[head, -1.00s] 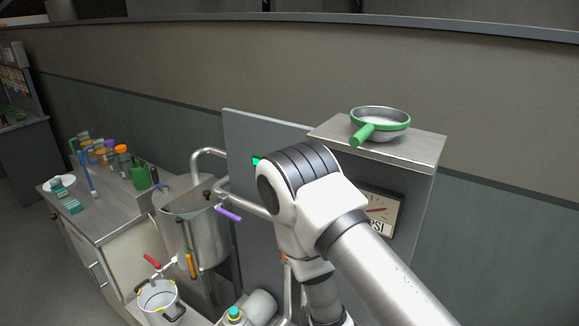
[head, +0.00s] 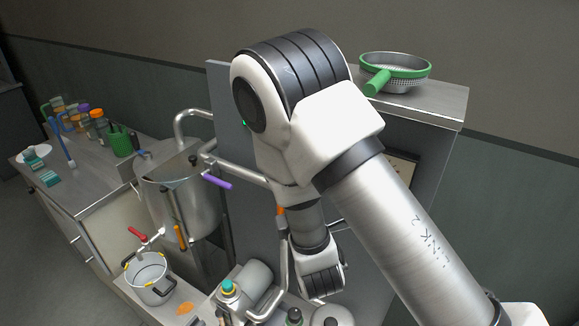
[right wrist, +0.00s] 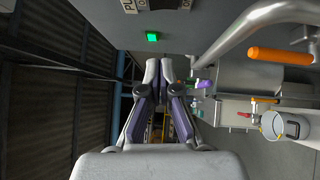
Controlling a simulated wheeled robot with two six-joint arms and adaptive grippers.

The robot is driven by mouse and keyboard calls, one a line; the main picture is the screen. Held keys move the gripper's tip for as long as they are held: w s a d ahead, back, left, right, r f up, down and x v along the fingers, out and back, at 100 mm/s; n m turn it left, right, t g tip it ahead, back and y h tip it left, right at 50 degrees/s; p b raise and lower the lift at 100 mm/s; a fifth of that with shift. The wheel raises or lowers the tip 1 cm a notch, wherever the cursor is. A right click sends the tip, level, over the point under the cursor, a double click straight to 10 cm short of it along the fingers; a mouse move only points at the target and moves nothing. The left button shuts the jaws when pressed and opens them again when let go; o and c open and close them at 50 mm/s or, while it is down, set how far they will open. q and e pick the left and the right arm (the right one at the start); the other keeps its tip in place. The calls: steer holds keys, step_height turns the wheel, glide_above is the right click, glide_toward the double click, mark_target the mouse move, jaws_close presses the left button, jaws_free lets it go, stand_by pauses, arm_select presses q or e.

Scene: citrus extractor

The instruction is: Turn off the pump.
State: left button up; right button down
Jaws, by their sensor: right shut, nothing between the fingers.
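In the right wrist view, a grey panel (right wrist: 215,35) fills the top. It carries a lit green square lamp (right wrist: 152,37). At the top edge are a white label (right wrist: 130,5) with partly cut-off lettering and a dark switch-like part (right wrist: 168,4), also cut off, so its position cannot be told. My right gripper (right wrist: 158,68) is shut and empty, its fingertips just below the lamp in the picture. In the head view my right arm hides most of the panel and its controls; a sliver of green (head: 244,123) shows at the arm's edge. My left gripper is not in view.
A steel tank (head: 180,205) with pipes, a purple handle (head: 217,181) and an orange handle (head: 181,237) stands left of the panel. A pot (head: 148,278) sits below it. A green-rimmed strainer (head: 394,72) rests on the cabinet top (head: 445,100).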

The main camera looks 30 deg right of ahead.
arm_select(q)
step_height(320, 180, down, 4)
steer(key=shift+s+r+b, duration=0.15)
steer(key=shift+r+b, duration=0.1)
steer(key=shift+b, duration=0.65)
arm_select(e)
steer(key=w+d+r, duration=0.1)
steer(key=w+d, duration=0.4)
steer(key=w, duration=0.4)
steer(key=shift+w+d+r, duration=0.15)
steer(key=shift+w+r, duration=0.05)
steer(key=shift+r, duration=0.05)
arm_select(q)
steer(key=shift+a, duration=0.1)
arm_select(e)
steer(key=shift+w+d+r, duration=0.15)
steer(key=shift+r, duration=0.05)
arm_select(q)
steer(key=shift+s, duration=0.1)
